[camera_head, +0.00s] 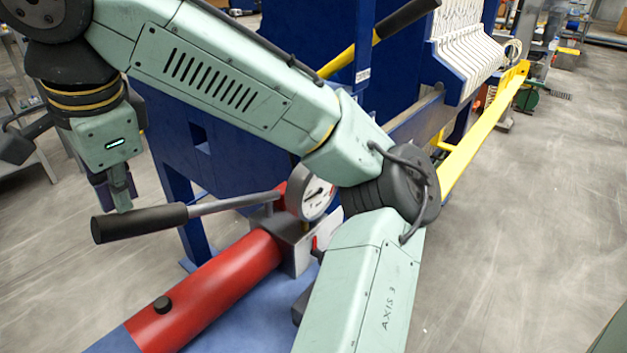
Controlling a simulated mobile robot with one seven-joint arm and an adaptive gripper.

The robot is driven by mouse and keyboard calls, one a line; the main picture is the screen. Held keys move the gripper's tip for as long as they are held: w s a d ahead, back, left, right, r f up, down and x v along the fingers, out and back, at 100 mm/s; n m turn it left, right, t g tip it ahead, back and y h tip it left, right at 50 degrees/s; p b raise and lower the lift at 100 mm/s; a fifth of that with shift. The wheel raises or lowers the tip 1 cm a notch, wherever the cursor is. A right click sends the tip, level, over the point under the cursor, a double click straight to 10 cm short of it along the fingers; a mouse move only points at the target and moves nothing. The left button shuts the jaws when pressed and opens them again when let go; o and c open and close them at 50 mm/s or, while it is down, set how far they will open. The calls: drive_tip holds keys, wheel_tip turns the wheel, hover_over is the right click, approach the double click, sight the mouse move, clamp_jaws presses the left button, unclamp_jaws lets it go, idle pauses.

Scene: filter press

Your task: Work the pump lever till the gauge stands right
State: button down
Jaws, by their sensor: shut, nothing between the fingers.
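The pump lever has a black grip (140,222) and a grey rod (235,202). It stands out to the left from the pump, close to level. The red pump cylinder (215,285) lies below it on a blue base. The round white gauge (317,196) sits at the pump's head, partly covered by my arm; its needle is too small to read. My gripper (121,208) is shut and empty, pointing down at the black grip. Its fingertips are at or just behind the grip; I cannot tell whether they touch it.
The blue press frame (315,35) with white plates (465,40) stands behind my arm. Another black-gripped lever (405,18) with a yellow rod rises at the top. A yellow rail (485,125) runs along the press. The floor at right is clear.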

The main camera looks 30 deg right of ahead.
drive_tip(key=shift+f, duration=0.15)
drive_tip(key=shift+a+f+b, duration=0.8)
drive_tip(key=shift+f+b, duration=3.1)
drive_tip(key=shift+f, duration=1.4)
drive_tip(key=r+p, duration=0.2)
drive_tip(key=r, duration=0.1)
drive_tip(key=d+r+p, duration=0.1)
drive_tip(key=r+p, duration=0.2)
drive_tip(key=r, duration=0.1)
drive_tip(key=r+p, duration=0.2)
drive_tip(key=r, duration=0.2)
drive_tip(key=shift+d+p, duration=0.3)
drive_tip(key=shift+p, duration=0.1)
drive_tip(key=shift+f, duration=0.1)
